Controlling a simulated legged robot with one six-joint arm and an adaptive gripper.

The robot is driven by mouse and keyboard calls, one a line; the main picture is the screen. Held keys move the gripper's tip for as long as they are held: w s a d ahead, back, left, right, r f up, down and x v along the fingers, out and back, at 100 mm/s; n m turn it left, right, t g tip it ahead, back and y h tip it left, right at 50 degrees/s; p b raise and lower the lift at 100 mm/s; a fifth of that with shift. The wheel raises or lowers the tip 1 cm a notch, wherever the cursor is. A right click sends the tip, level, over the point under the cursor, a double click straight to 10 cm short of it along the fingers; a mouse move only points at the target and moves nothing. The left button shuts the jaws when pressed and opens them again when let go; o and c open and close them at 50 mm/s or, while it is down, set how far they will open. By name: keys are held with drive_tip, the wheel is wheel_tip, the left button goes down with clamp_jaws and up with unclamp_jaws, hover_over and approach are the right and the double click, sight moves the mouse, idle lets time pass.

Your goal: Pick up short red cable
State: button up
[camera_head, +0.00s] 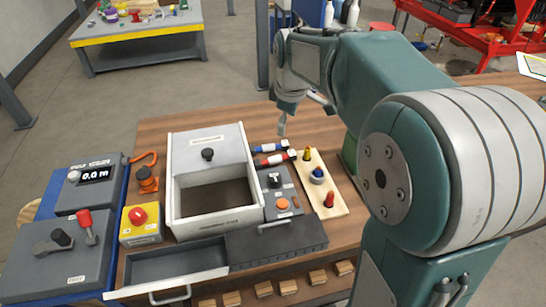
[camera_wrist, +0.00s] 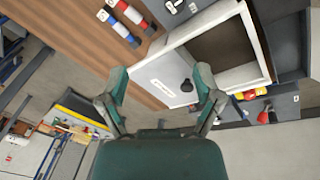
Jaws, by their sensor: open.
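My gripper (camera_head: 303,112) is open and empty, above the far part of the table and apart from both cables. In the wrist view its two spread fingers (camera_wrist: 161,78) frame the box lid, with the red cable up and to the left.
A white box (camera_head: 175,215) with an open compartment stands left of the cables. A grey switch panel (camera_head: 270,181) lies in front of them. A wooden board with coloured pegs (camera_head: 337,202) is to their right. Bare tabletop (camera_head: 232,115) shows behind.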

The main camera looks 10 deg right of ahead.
drive_tip(key=w+d+f+n+g, duration=0.15)
drive_tip(key=w+f+n, duration=0.25)
drive_tip(key=w+f, duration=0.5)
drive_tip(key=n, duration=0.4)
hover_over(280, 156)
wheel_tip(280, 156, down, 8)
drive_tip(key=shift+g, duration=0.45)
wheel_tip(280, 156, down, 11)
drive_tip(key=shift+r, duration=0.15)
drive_tip(key=c, duration=1.1)
